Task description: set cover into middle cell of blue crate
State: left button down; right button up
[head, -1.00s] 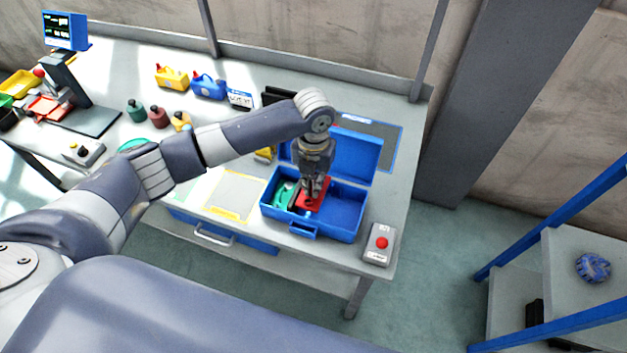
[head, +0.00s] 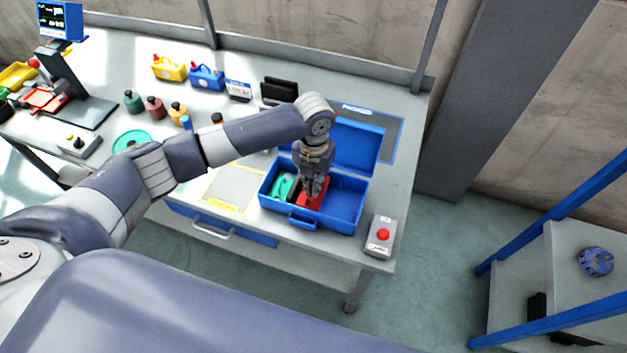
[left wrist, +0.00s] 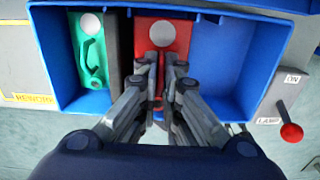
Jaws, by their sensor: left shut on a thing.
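The blue crate (head: 333,229) stands open on the bench, lid tilted back. In the left wrist view, its left cell holds a green part (left wrist: 90,55) with a hook-like piece. The red cover (head: 308,199) is in the middle cell; it also shows in the left wrist view (left wrist: 144,42), with a pale round spot. My left gripper (head: 315,192) points down into the crate, shut on the cover. The fingers hide part of the cover, so I cannot tell whether it touches the cell floor. The right cell (left wrist: 225,60) is empty. My right gripper is not in view.
Small bottles (head: 154,107) and canisters (head: 170,68) stand farther back. A shelf (head: 570,265) is at the right.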

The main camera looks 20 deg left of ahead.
pick_arm(q)
jog(key=shift+f+b, duration=0.55)
jog(key=shift+f, duration=0.75)
jog(key=shift+f, duration=0.1)
jog(key=shift+f, duration=0.3)
jog(key=c, duration=1.3)
grip_release()
jog(key=shift+b, duration=0.3)
